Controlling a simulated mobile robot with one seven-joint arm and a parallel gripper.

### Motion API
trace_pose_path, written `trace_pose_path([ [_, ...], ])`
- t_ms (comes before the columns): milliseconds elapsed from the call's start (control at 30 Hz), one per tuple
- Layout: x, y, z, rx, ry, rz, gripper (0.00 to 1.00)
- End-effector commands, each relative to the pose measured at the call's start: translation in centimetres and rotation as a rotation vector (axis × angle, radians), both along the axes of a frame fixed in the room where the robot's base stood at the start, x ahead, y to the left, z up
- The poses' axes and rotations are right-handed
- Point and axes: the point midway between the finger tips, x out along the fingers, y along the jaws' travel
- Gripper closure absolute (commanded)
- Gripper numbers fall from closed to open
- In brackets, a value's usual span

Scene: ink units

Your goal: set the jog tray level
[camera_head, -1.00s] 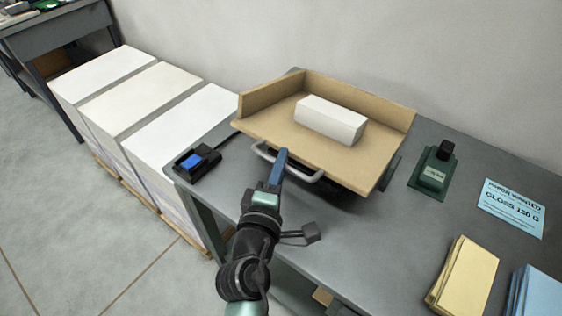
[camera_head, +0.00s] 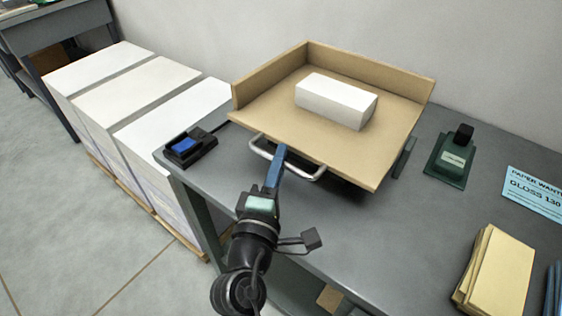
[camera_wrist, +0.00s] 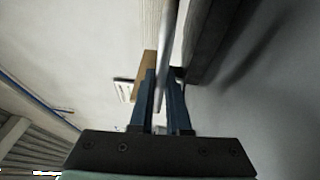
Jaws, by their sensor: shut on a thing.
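The jog tray (camera_head: 270,122) is a tan board with raised walls along its back and left edges. It stands above the grey table, with dark shadow beneath its front right corner. I cannot tell its exact tilt. A white paper block (camera_head: 336,100) lies on it, apart from the walls. A metal bar handle (camera_head: 305,175) runs along the tray's front edge. My gripper (camera_head: 280,152) is shut on this handle from the front. In the wrist view, the handle (camera_wrist: 167,45) passes between the blue fingers (camera_wrist: 163,80).
A black device with a blue screen (camera_head: 190,147) sits left of the tray on the table (camera_head: 350,235). A green device (camera_head: 451,158), a blue paper sign (camera_head: 535,190) and yellow paper stacks (camera_head: 497,270) are at right. White paper stacks (camera_head: 140,82) stand left; a wall is behind.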

Motion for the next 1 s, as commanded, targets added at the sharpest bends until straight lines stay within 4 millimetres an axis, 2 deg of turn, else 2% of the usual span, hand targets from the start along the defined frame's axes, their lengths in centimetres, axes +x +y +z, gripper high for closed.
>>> trace_pose_path([
  [33,0.0,0.0,-0.6,0.002,0.005,-0.001,1.0],
  [367,-0.1,0.0,-0.7,0.004,0.009,-0.002,1.0],
  [400,-0.1,0.0,-0.7,0.003,0.009,-0.002,0.8],
  [533,0.0,0.0,-0.6,0.003,0.008,-0.001,0.56],
  [867,-0.2,0.0,-0.4,0.002,0.003,-0.001,0.55],
  [1000,-1.2,0.3,-0.6,0.002,0.005,0.001,0.55],
])
